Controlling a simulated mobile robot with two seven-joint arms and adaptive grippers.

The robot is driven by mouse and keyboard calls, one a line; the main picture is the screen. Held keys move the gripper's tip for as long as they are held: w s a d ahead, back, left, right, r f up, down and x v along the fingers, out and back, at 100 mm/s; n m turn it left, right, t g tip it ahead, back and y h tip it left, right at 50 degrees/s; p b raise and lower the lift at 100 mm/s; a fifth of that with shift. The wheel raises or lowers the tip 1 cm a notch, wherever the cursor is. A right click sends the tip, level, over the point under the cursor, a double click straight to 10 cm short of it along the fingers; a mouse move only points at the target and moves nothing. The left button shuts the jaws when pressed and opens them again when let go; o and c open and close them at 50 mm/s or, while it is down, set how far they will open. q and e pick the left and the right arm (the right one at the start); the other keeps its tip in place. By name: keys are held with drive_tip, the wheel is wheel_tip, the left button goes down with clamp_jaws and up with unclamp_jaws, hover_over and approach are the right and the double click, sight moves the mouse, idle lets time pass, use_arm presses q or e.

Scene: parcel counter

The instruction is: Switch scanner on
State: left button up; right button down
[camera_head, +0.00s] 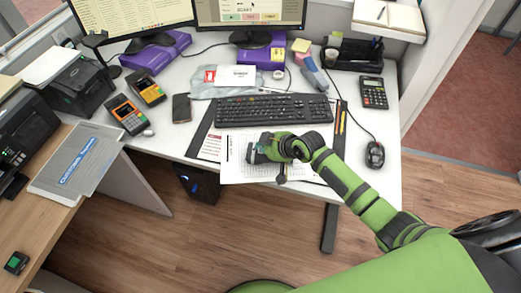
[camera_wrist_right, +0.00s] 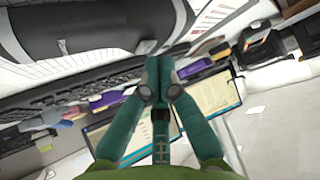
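My right gripper (camera_head: 262,150) hangs over the white papers in front of the keyboard (camera_head: 272,109). In the right wrist view its two teal fingers (camera_wrist_right: 159,62) meet at the tips, with nothing seen between them. I cannot tell for certain which device is the scanner. A black device on a stand (camera_head: 95,40) stands at the back left beside the left monitor, well away from the gripper. A grey-blue handheld object (camera_head: 312,76) lies behind the keyboard. No power switch or lit indicator can be made out on either. My left gripper is not in view.
Two card terminals (camera_head: 126,114) and a phone (camera_head: 181,108) lie left of the keyboard. A calculator (camera_head: 373,92) and mouse (camera_head: 375,154) lie right. Two monitors (camera_head: 250,12) rise at the back. A black printer (camera_head: 72,86) stands left. Open floor lies in front of the desk.

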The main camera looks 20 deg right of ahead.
drive_tip(key=shift+f, duration=0.45)
idle(0.6)
drive_tip(key=shift+r, duration=0.1)
drive_tip(key=shift+r+p, duration=0.75)
drive_tip(key=shift+r, duration=0.05)
wheel_tip(320, 180, up, 6)
drive_tip(key=p, duration=0.6)
